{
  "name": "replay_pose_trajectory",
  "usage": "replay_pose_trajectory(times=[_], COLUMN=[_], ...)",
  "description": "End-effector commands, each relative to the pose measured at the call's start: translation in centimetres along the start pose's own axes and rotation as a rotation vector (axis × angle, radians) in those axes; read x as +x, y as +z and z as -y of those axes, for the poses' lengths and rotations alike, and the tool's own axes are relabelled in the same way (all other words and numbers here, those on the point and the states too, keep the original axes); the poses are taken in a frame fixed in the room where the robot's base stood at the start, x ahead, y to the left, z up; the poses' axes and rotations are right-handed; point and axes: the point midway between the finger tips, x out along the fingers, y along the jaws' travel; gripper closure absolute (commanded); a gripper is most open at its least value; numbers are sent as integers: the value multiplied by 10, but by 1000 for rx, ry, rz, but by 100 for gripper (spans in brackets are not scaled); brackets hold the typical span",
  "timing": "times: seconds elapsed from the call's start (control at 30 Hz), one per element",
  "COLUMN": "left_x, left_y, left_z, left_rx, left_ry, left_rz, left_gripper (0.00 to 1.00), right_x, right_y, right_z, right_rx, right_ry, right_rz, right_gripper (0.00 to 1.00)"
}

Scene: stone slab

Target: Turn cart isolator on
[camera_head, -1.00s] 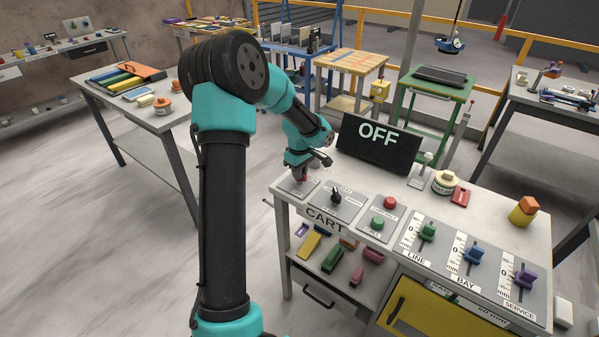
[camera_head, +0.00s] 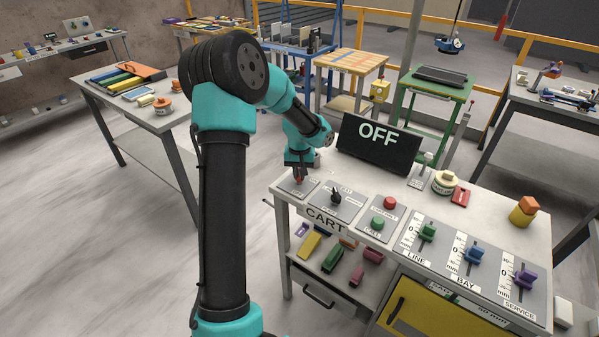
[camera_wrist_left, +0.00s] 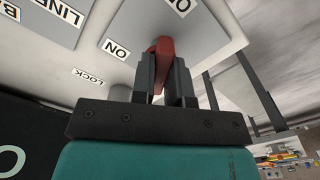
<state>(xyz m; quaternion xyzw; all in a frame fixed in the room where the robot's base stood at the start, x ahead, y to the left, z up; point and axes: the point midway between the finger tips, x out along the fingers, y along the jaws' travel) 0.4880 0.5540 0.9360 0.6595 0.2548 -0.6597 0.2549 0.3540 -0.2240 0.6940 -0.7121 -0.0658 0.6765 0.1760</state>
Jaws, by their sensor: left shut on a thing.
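The isolator's red handle (camera_wrist_left: 161,50) stands up from a light grey plate in the left wrist view. A label "ON" (camera_wrist_left: 117,49) is printed left of it, and a partly cut-off label starting with "O" lies above it. My left gripper (camera_wrist_left: 163,82) is shut on the red handle, with one dark finger on each side. In the head view my left gripper (camera_head: 299,177) is at the bench's far-left panel (camera_head: 289,189), where a bit of red shows below the jaws. The display (camera_head: 378,144) behind the bench reads "OFF". My right gripper is not in view.
Right of the gripper are a black knob (camera_head: 336,196), a red button (camera_head: 390,203), a green button (camera_head: 377,223) and three sliders, one green (camera_head: 428,231). A "LOCK" label (camera_wrist_left: 88,75) is near the jaws. A shelf below holds several coloured blocks.

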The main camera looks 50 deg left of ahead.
Motion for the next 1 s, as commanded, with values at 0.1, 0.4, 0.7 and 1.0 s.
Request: replay_pose_trajectory(times=[0.1, 0.4, 0.7, 1.0], left_x=[-1, -1, -1, -1], left_y=[0, 0, 0, -1], left_z=[0, 0, 0, 0], left_rx=[109, 369, 524, 563], left_ry=[0, 0, 0, 0], left_rz=[-1, -2, -2, -2], left_gripper=[100, 100, 100, 100], right_x=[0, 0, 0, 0], right_y=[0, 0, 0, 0], right_z=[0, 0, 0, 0], right_rx=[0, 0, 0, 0], right_ry=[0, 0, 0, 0], right_rz=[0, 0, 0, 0], right_gripper=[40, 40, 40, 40])
